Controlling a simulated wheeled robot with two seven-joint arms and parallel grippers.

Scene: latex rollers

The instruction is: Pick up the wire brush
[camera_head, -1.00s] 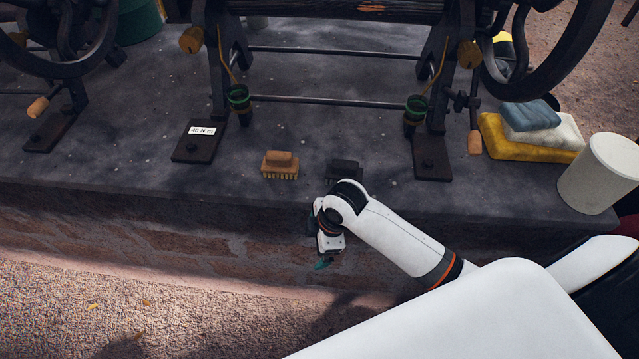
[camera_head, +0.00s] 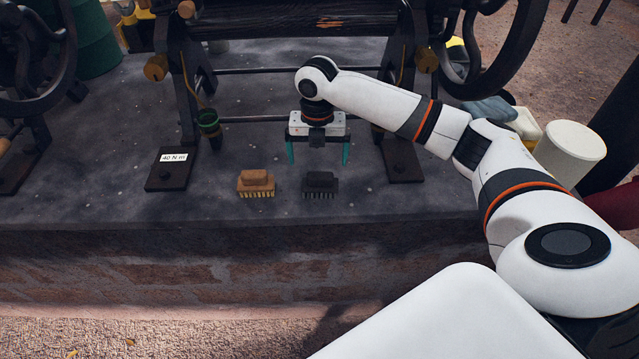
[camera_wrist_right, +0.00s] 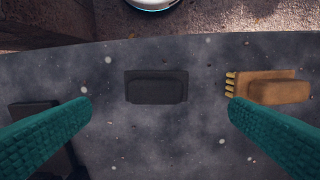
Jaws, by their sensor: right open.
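Two brushes lie bristles down on the grey stone slab. One is dark with dark bristles (camera_head: 320,184), most likely the wire brush; the other is tan wood with yellow bristles (camera_head: 256,184), to its left. My right gripper (camera_head: 318,153) is open and empty, pointing down above the slab, over or just behind the dark brush. In the right wrist view the dark brush (camera_wrist_right: 156,87) lies centred between the two teal fingers, below them and apart. The tan brush (camera_wrist_right: 275,88) is at the right there, partly behind a fingertip. My left gripper is not in view.
The slab (camera_head: 110,205) ends in a front edge above a brick face. Dark metal feet (camera_head: 172,172) of the roller frame stand left and right, one labelled "40 N m". A white container (camera_head: 569,150) and folded cloths stand right.

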